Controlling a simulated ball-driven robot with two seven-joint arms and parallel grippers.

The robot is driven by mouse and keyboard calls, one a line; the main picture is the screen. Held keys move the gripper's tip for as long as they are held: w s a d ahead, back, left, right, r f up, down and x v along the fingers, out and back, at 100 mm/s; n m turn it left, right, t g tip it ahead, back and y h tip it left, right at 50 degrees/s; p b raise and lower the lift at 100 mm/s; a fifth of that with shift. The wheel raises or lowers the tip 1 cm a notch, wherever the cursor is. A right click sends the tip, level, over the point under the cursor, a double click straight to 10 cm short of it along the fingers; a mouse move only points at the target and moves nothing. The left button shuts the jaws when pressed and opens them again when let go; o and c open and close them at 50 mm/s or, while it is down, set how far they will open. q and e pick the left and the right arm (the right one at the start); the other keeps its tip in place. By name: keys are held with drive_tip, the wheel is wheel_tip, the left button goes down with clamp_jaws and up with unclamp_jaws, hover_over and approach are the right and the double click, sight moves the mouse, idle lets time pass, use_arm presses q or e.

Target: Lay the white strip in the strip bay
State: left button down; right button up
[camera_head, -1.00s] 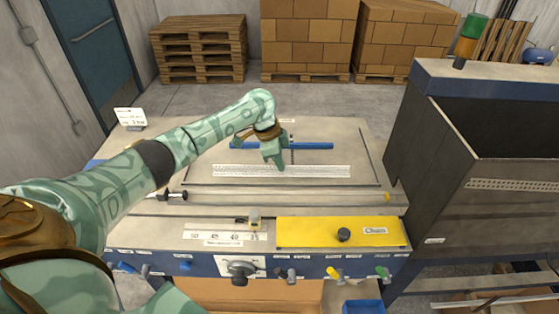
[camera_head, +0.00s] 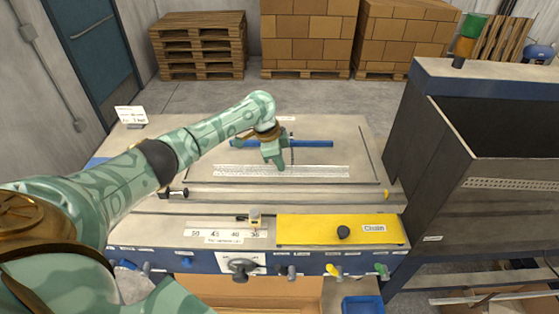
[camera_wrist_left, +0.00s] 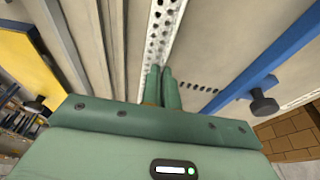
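The white strip (camera_head: 310,171) is long, narrow and perforated, and lies lengthwise across the pale worktop in the head view. In the left wrist view the strip (camera_wrist_left: 161,38) runs from the top edge down to my fingertips. My left gripper (camera_head: 274,165) is at the strip's middle, pointing down; its fingers (camera_wrist_left: 163,72) are close together on the strip, and their tips hide the exact contact. I cannot tell whether the strip is clear of the surface. The strip bay cannot be told apart with certainty. My right gripper is not in view.
A blue bar (camera_head: 312,143) with a dark knob lies behind the strip. A metal rail (camera_head: 300,193) crosses in front, then a yellow cover (camera_head: 335,231) with a black knob. A tall dark-sided bin (camera_head: 430,150) stands at the right. The worktop right of my gripper is clear.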

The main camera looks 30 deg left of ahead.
use_arm(q)
drive_tip(key=shift+p, duration=0.4)
idle(0.3)
drive_tip(key=c, duration=1.6)
unclamp_jaws()
wheel_tip(320, 180, up, 6)
drive_tip(key=p, duration=0.7)
